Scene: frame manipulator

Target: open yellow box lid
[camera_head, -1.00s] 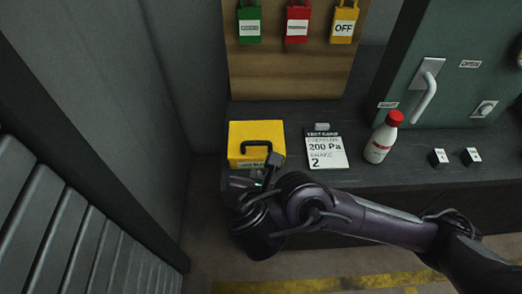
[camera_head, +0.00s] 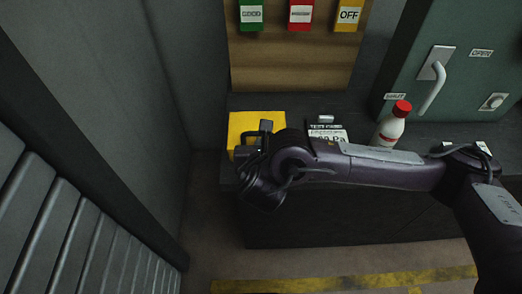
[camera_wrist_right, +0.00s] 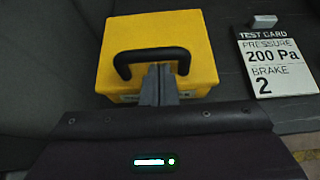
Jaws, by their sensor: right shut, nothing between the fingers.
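The yellow box (camera_head: 240,122) sits at the left end of the dark bench, its lid closed. My right gripper (camera_head: 265,128) and arm cover much of its front and right side in the head view. In the right wrist view the yellow box (camera_wrist_right: 205,35) shows a black arched handle (camera_wrist_right: 150,53). My right gripper's fingers (camera_wrist_right: 160,70) are shut and empty, with their tips between the handle's two ends, just below its bar. I cannot tell whether they touch the handle or the lid. My left gripper is not in view.
A test card (camera_wrist_right: 275,65) lies right of the box. A white bottle with a red cap (camera_head: 390,128) stands farther right, before a green cabinet (camera_head: 450,60) with a handle. A grey wall borders the left.

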